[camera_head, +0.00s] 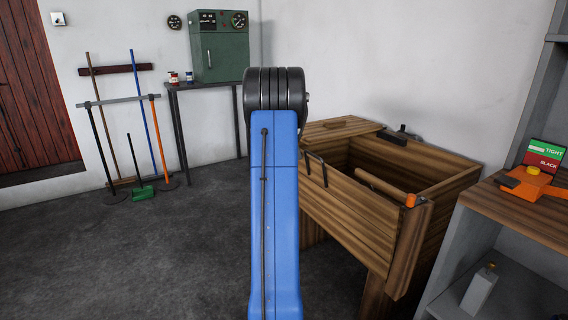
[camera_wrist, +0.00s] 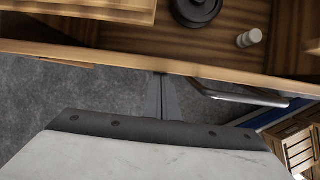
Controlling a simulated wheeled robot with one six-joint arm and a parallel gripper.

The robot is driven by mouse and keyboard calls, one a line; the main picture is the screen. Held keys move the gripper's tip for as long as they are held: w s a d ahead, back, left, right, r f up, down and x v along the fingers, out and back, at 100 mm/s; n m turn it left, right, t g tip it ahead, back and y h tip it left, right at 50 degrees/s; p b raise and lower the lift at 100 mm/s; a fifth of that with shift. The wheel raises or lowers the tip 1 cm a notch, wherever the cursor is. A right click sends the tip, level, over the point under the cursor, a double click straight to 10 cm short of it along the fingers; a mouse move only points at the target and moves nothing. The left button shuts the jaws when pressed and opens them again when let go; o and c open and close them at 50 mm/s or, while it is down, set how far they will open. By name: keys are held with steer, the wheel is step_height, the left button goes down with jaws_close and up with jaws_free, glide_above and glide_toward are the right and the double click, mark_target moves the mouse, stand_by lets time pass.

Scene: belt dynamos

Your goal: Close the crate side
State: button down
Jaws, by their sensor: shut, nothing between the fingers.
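The wooden crate (camera_head: 440,165) stands on legs at the right of the head view, its top open. Its near side panel (camera_head: 350,220) looks roughly upright, with a dark bar handle (camera_head: 316,168) at its top edge; I cannot tell whether it is fully closed. In the wrist view the panel's wooden edge (camera_wrist: 120,55) crosses the picture, and the metal handle (camera_wrist: 240,97) is to the right of the fingers. My gripper (camera_wrist: 163,82) is shut and empty, its tips close to the wooden edge; contact cannot be told. My blue arm hides the gripper in the head view.
A dark pulley wheel (camera_wrist: 196,8) and a pale cylinder (camera_wrist: 250,38) lie inside the crate. A shelf unit (camera_head: 510,205) with an orange gauge device (camera_head: 525,182) stands close at the right.

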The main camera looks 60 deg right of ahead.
steer(key=shift+y, duration=0.3)
steer(key=d, duration=0.1)
steer(key=s+d, duration=0.1)
steer(key=d, duration=0.1)
steer(key=s+d+r, duration=0.1)
steer(key=shift+s+d, duration=0.25)
steer(key=shift+s+d+r, duration=0.15)
steer(key=shift+s+d, duration=0.15)
steer(key=shift+d, duration=0.2)
steer(key=shift+s+d+r, duration=0.1)
steer(key=w+a+r, duration=0.3)
steer(key=a+r, duration=0.3)
steer(key=r, duration=0.3)
steer(key=shift+w+a, duration=0.35)
steer(key=shift+w, duration=0.05)
steer(key=shift+r, duration=0.1)
